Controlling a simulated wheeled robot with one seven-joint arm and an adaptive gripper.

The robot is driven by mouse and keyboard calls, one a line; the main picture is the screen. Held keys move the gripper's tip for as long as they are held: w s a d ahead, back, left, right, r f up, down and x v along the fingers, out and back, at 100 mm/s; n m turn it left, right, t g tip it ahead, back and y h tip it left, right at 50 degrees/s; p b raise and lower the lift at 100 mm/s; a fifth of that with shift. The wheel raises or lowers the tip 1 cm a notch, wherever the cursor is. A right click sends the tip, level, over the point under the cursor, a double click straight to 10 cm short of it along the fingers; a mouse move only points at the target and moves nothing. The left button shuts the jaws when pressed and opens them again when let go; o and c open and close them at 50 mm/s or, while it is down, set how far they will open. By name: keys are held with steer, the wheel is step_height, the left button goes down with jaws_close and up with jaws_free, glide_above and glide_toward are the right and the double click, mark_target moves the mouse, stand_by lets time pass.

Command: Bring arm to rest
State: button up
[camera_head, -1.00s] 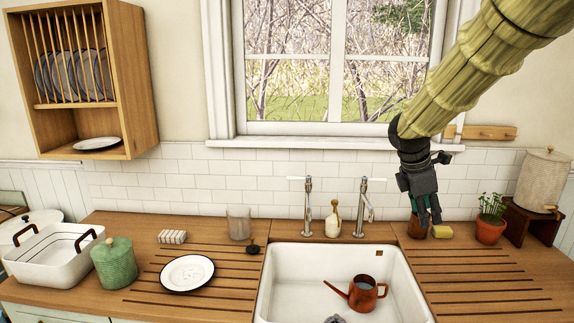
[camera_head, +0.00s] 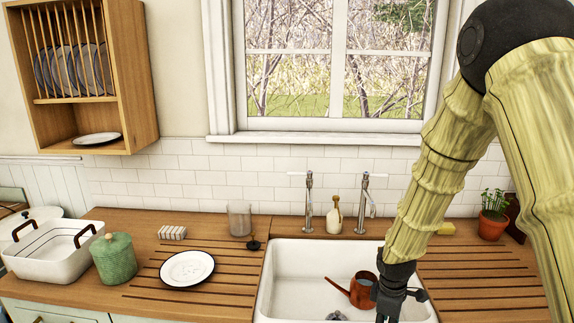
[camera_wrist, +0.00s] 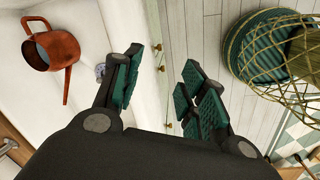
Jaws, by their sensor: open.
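My gripper (camera_head: 388,313) is at the bottom of the head view, over the right front part of the sink, with its tips cut off by the picture's lower edge. In the wrist view my gripper (camera_wrist: 160,85) is open, with its green-padded fingers apart and nothing between them. My arm comes down from the upper right of the head view and folds at a dark joint.
The white sink (camera_head: 290,265) holds a copper watering can (camera_head: 362,290) close to my gripper. A white plate (camera_head: 187,269) lies on the left counter. A potted plant (camera_head: 492,215) stands at the right. The wrist view shows a green basket (camera_wrist: 262,60) on the floor.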

steer(key=s+a+f+m+y+b, duration=0.3)
steer(key=s+f+m, duration=0.6)
steer(key=s+f, duration=1.55)
steer(key=s+f+m+g+h, duration=0.1)
steer(key=s+f, duration=0.4)
steer(key=s, duration=0.5)
steer(key=m+h, duration=0.1)
steer(key=m, duration=0.1)
steer(key=shift+s+a+m, duration=0.3)
